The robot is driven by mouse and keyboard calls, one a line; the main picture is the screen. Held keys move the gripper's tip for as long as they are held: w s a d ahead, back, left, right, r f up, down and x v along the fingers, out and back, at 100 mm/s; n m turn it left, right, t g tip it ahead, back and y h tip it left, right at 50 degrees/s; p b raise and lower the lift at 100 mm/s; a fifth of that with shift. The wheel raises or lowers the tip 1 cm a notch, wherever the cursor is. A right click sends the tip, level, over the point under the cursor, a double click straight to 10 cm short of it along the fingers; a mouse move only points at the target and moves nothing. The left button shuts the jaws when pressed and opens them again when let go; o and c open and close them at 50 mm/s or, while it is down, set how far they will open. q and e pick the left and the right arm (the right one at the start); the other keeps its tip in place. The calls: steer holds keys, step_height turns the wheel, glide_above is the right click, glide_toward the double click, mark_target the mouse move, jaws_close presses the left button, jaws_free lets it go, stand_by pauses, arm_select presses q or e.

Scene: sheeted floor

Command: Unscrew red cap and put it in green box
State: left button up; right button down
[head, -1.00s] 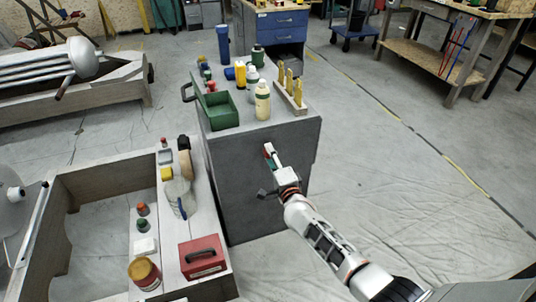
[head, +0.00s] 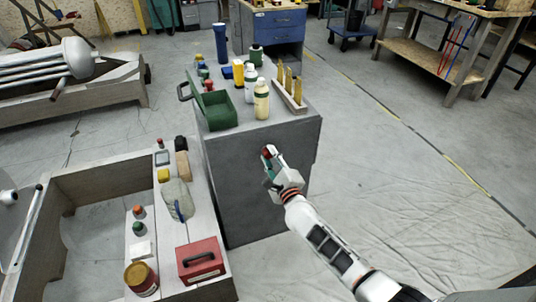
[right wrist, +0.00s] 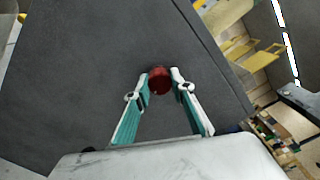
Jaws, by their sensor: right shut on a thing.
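My right gripper (head: 268,153) is in front of the grey cabinet (head: 255,185), below its top. It is shut on a small round red cap (right wrist: 159,80), pinched between the two teal-backed fingertips in the right wrist view. No bottle shows attached to the cap. The red also shows at the fingertips in the head view. My left gripper is not in view.
Beside the box are white bottles (head: 261,101), a yellow container (head: 239,74) and a wooden block with upright yellow-handled tools (head: 290,89). A red toolbox (head: 202,259) and jars lie on the low wooden bench at left. Floor right of the cabinet is clear.

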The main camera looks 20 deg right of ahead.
steer(key=shift+r+n, duration=0.1)
steer(key=shift+n, duration=0.3)
steer(key=n, duration=0.3)
steer(key=n+p, duration=0.1)
steer(key=n, duration=0.1)
steer(key=shift+r+n+p, duration=0.2)
steer(key=shift+n+p, duration=0.1)
steer(key=shift+n, duration=0.1)
steer(key=n, duration=0.3)
steer(key=shift+n+p, duration=0.35)
steer(key=shift+n, duration=0.05)
steer(key=n, duration=0.5)
steer(key=shift+f+p, duration=0.15)
steer(key=shift+p, duration=0.15)
steer(key=n, duration=0.4)
steer(key=shift+f, duration=0.1)
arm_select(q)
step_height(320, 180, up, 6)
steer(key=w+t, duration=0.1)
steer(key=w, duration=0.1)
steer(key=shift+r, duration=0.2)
arm_select(e)
steer(key=c, duration=1.6)
jaws_free()
steer(key=shift+c, duration=0.2)
